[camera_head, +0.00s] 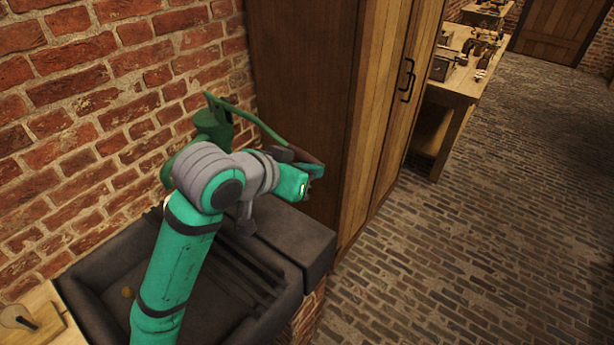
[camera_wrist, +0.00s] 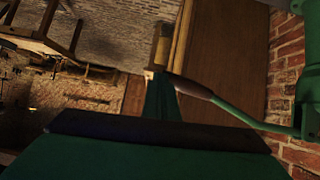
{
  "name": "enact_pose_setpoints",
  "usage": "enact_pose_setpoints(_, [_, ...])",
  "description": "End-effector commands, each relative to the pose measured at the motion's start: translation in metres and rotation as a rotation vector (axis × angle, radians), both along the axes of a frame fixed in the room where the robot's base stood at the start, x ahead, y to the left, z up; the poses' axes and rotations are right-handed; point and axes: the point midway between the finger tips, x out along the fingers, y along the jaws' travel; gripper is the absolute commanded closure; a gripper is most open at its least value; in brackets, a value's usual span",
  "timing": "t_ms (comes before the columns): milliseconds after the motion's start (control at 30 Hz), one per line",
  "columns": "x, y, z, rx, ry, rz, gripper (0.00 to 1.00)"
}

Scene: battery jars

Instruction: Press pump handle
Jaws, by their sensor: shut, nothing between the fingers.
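A green hand pump (camera_head: 213,122) stands against the brick wall behind the sink. Its long green handle (camera_head: 262,126) slopes down to the right and ends in a brown grip (camera_head: 304,156). My gripper (camera_head: 314,171) is shut and empty, at the grip end of the handle. In the wrist view the brown grip (camera_wrist: 188,84) and green rod (camera_wrist: 243,116) cross beyond the green gripper body, with the grip's end beside the narrow fingers (camera_wrist: 161,97). I cannot tell whether they touch. My arm hides part of the pump body.
A dark stone sink (camera_head: 100,283) lies below my arm. A tall wooden cabinet (camera_head: 300,80) stands close to the right of the pump. A workbench (camera_head: 455,80) with tools is farther back. The brick floor (camera_head: 480,220) at right is clear.

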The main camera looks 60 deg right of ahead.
Motion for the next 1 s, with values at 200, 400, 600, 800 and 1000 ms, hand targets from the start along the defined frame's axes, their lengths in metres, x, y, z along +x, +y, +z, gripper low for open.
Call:
enact_pose_setpoints(200, [0.0, 0.038, 0.03, -0.008, -0.007, 0.009, 1.0])
enact_pose_setpoints(400, [0.0, 0.07, 0.05, -0.01, -0.007, 0.017, 1.0])
enact_pose_setpoints(600, [-0.001, 0.087, 0.06, -0.01, -0.008, 0.018, 1.0])
enact_pose_setpoints(800, [-0.002, 0.091, 0.062, -0.01, -0.007, 0.016, 1.0])
enact_pose_setpoints(1000, [-0.002, 0.09, 0.062, -0.01, -0.007, 0.015, 1.0])
